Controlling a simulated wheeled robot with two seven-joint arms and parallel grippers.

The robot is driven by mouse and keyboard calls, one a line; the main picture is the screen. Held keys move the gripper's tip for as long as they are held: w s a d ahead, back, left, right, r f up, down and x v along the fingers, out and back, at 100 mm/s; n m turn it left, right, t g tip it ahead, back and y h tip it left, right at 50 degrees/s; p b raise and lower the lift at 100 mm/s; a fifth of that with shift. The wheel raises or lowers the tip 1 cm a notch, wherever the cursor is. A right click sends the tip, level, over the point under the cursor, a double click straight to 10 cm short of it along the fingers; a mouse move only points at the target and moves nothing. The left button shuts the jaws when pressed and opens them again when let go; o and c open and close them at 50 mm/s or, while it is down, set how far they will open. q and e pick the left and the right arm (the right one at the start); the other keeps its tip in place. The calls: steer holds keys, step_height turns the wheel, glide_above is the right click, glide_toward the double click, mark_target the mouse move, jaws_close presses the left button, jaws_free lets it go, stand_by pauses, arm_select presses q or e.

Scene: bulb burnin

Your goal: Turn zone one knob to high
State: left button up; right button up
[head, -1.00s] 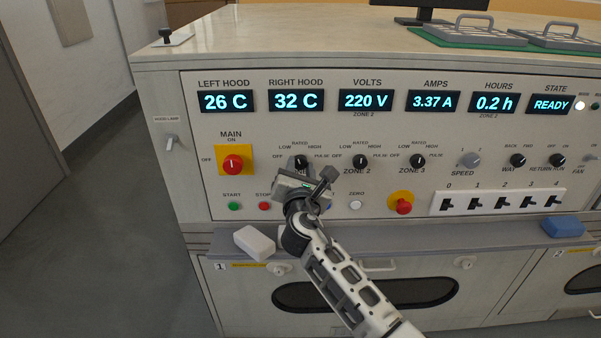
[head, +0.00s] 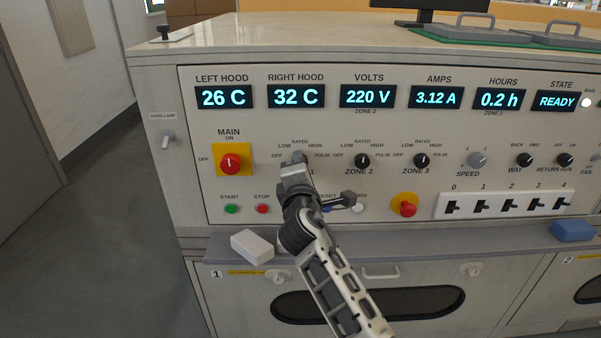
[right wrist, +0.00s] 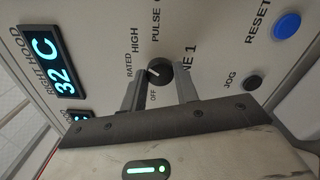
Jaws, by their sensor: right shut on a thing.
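The zone one knob (right wrist: 160,71) is a round black knob with a white pointer mark, in the middle of the right wrist view. The mark points left in that view, roughly toward the RATED label. My right gripper (right wrist: 157,82) has one finger on each side of the knob and is shut on it. In the head view my right gripper (head: 297,161) covers the knob and part of the ZONE 1 label. OFF, LOW, RATED, HIGH and PULSE labels surround it. My left gripper is not in view.
The zone two knob (head: 362,160) is to the right. The red main switch (head: 230,163) is to the left. Start (head: 231,209) and stop (head: 262,209) buttons sit below. A white block (head: 252,246) lies on the ledge under the panel.

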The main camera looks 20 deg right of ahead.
steer(key=shift+f+m, duration=0.1)
steer(key=shift+m, duration=0.6)
arm_select(q)
steer(key=shift+b, duration=0.3)
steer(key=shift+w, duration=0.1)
arm_select(e)
steer(key=o, duration=1)
